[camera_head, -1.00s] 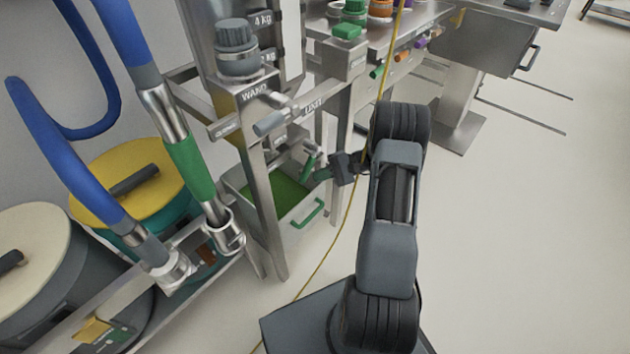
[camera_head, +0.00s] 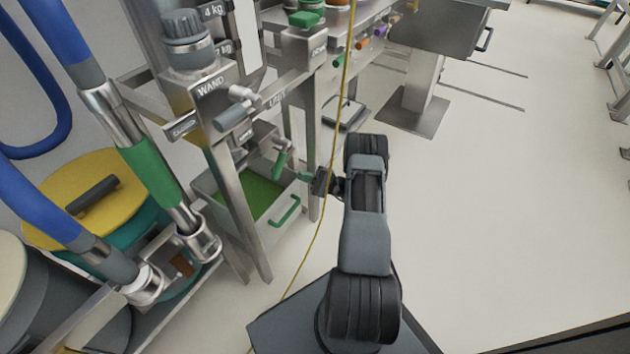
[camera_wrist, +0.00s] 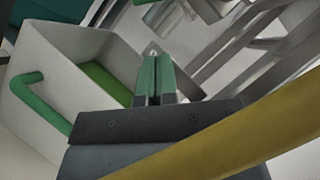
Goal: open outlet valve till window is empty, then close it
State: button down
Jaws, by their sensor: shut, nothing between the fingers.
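A green-handled lever (camera_head: 281,164), which looks like the outlet valve, hangs tilted under the steel hopper above a bin. The bin (camera_head: 286,212) is light grey with a green handle and green contents; its wall also shows in the wrist view (camera_wrist: 62,62). A pale upright window (camera_head: 247,34) is on the hopper beside the weight labels; I cannot tell its level. My gripper (camera_head: 304,177) is just right of the lever, apparently apart from it. In the wrist view my gripper (camera_wrist: 155,72) has its green fingers together and empty, in front of the bin. The lever is not clear there.
A yellow cable (camera_head: 333,170) hangs across the view close to my gripper and crosses the wrist view as a broad band (camera_wrist: 240,130). Steel frame legs (camera_head: 232,205) stand left of the bin. A blue hose and drums (camera_head: 90,190) are further left. The floor at right is clear.

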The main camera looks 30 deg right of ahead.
aim_at(281, 160)
jog(key=w+a+r, duration=0.1)
jog(key=a+r, duration=0.2)
jog(key=a, duration=0.2)
jog(key=shift+a+r+b, duration=0.15)
jog(key=shift+r+b, duration=0.05)
jog(key=shift+b, duration=0.15)
